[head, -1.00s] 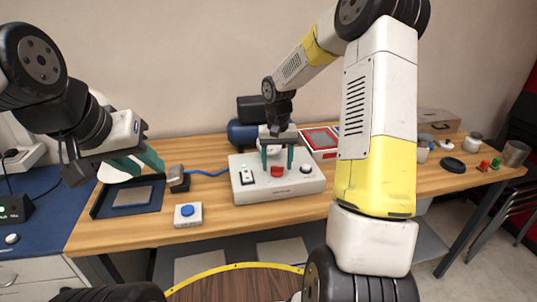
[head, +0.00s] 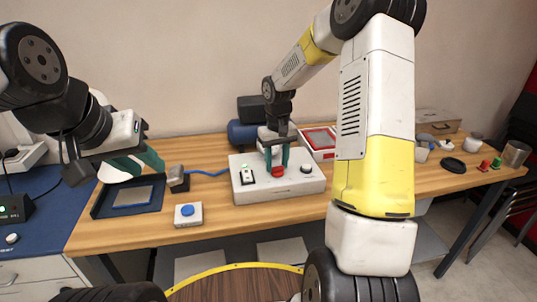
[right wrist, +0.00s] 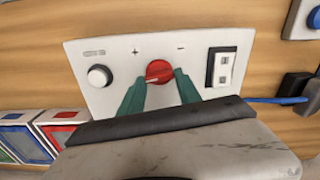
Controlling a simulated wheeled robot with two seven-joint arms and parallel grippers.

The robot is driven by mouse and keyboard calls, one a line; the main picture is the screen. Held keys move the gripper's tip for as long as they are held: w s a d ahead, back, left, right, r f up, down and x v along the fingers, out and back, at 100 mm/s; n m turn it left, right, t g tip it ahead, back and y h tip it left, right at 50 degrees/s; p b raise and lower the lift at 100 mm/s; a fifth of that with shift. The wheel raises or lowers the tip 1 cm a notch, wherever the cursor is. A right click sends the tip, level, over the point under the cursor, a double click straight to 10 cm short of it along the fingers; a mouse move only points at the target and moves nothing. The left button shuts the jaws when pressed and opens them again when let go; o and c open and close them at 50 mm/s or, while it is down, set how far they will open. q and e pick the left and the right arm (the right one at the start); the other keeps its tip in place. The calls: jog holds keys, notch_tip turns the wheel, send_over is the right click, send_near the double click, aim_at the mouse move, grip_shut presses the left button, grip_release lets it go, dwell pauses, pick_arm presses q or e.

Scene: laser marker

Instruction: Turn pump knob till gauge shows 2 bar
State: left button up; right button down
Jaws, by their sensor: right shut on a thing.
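The red knob (head: 277,172) sits on top of a white control box (head: 262,189) on the wooden table. In the right wrist view the knob (right wrist: 158,71) lies between a plus and a minus mark, its pale pointer line aimed roughly left. My right gripper (head: 277,160) points down from above and is shut on the knob, one teal finger on each side. My left gripper (head: 150,162) is open and empty above the dark tray at the left. A round white, dark-rimmed part (right wrist: 98,76) is on the box beside the knob; I cannot read any gauge value.
A rocker switch (right wrist: 222,68) is on the other side of the knob. A blue tank (head: 241,134) stands behind the box. A dark tray (head: 98,207) and a blue-button box (head: 188,218) are to the left. A red-rimmed tray (head: 323,155) is behind at right.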

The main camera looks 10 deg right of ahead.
jog(key=c, duration=0.8)
grip_release()
jog(key=shift+c, duration=0.2)
jog(key=shift+r, duration=3.95)
